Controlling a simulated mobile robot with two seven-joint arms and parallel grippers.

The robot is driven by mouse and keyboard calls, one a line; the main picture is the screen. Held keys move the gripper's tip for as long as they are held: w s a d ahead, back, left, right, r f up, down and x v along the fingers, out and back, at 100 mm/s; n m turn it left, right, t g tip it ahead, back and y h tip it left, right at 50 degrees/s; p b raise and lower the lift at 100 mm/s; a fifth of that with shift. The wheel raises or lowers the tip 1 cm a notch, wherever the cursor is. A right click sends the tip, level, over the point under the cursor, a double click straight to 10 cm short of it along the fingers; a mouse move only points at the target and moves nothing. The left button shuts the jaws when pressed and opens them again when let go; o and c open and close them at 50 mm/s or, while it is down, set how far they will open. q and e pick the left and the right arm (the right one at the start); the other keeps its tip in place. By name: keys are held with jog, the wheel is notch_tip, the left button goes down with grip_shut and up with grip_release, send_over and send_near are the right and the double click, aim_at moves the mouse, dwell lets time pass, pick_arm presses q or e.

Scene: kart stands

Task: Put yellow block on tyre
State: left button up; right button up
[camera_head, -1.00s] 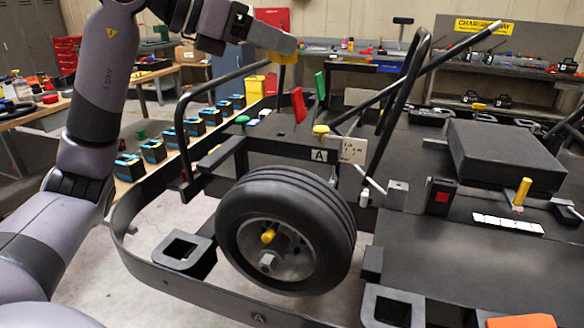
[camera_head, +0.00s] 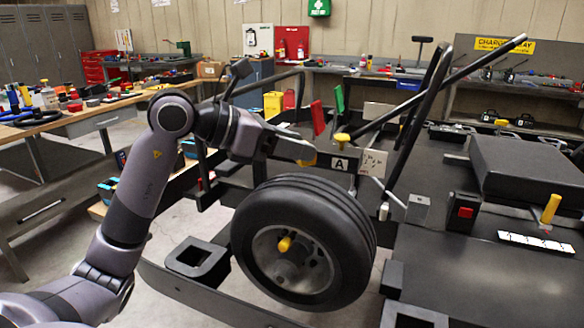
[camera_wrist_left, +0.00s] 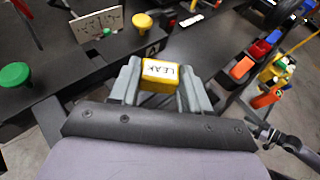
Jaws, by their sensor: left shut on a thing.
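The yellow block (camera_wrist_left: 162,72), labelled LEAK, is between the fingers of my left gripper (camera_wrist_left: 158,88) in the left wrist view. In the head view, my left gripper (camera_head: 306,160) is at the kart, just above and behind the top of the tyre (camera_head: 346,208). Only a small yellow patch shows at its tips there. The tyre stands upright on the kart's near side, with a yellow peg at its hub. I cannot tell whether the block touches anything. My right gripper is not in view.
A yellow knob (camera_head: 342,137) and a plate marked A (camera_head: 340,164) are close to the gripper's tips. Dark kart bars (camera_head: 415,100) rise to the right. A workbench (camera_head: 100,112) stands at the left.

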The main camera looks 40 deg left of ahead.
aim_at(292, 185)
pick_arm(q)
jog(key=shift+f, duration=1.95)
jog(key=shift+f+b, duration=0.2)
jog(key=shift+b, duration=0.2)
jog(key=o, duration=1)
jog(key=shift+r, duration=0.1)
